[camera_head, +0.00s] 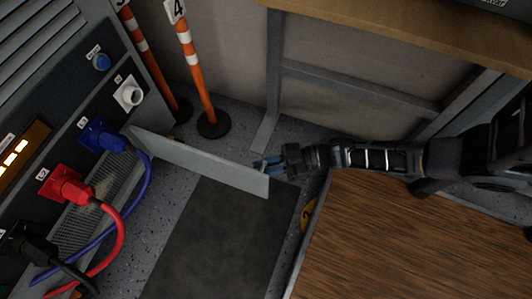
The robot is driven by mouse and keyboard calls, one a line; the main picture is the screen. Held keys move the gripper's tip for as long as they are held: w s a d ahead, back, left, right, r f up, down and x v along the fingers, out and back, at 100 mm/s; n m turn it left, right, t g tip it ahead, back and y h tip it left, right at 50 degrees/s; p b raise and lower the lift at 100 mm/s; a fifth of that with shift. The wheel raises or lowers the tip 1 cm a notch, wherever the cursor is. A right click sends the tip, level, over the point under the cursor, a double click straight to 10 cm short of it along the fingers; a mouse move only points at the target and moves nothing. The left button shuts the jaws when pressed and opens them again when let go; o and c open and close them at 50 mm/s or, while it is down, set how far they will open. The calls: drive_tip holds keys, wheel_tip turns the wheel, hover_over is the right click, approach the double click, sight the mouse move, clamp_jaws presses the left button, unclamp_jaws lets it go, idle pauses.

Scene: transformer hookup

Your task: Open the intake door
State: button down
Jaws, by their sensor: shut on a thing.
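The intake door (200,161) is a flat grey panel that stands swung out from the front of the grey cabinet, over the floor. Its left end meets the cabinet beside a ribbed vent grille (82,217), which shows uncovered. My gripper (267,164) is at the door's free right end, with its blue fingertips shut on the door near its upper edge. My arm reaches in from the right. The exact grip of the fingers behind the door is partly hidden.
Blue (143,165), red (122,225) and black (50,255) cables hang from the cabinet sockets past the grille. Orange-white posts (196,78) stand behind the door. A dark mat (217,245) lies below it. A wooden table (410,240) fills the lower right; a bench (400,25) stands behind.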

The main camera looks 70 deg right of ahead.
drive_tip(key=shift+d, duration=0.2)
drive_tip(key=c, duration=1.3)
unclamp_jaws()
drive_tip(key=v, duration=0.7)
drive_tip(key=shift+s+d+p, duration=0.25)
drive_tip(key=shift+d+p, duration=0.05)
drive_tip(key=shift+p, duration=0.15)
